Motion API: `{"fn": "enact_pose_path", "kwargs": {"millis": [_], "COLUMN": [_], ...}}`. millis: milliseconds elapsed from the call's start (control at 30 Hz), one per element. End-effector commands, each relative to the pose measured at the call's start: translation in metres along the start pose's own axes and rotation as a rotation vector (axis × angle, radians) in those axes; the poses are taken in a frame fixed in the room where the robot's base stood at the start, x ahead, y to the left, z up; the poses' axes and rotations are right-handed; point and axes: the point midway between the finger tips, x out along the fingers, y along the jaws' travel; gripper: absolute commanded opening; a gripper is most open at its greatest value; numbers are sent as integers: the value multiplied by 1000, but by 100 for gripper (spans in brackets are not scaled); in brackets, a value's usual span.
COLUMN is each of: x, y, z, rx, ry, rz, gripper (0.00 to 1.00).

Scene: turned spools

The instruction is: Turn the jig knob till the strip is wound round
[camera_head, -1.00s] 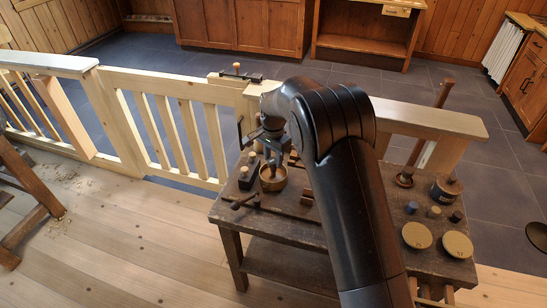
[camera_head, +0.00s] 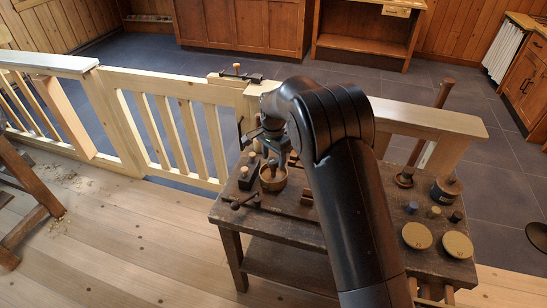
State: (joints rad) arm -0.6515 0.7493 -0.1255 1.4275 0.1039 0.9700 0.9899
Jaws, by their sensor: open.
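A dark block with pale pegs (camera_head: 247,178) stands just left of the ring.
A dark tool (camera_head: 245,202) and a long bar (camera_head: 285,213) lie at the bench front. Two tan discs (camera_head: 417,235), small spools (camera_head: 433,212) and a dark pot (camera_head: 447,188) are on the right. A pale railing (camera_head: 190,92) runs behind. My arm hides the bench middle.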

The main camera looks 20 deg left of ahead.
Motion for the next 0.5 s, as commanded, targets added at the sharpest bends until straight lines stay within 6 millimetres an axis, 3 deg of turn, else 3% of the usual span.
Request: {"fn": "enact_pose_path", "kwargs": {"millis": [267,500], "x": [-6,-48], "y": [0,0], "z": [0,0], "rx": [0,-1], "ry": [0,2], "rz": [0,-2], "gripper": [59,59]}}
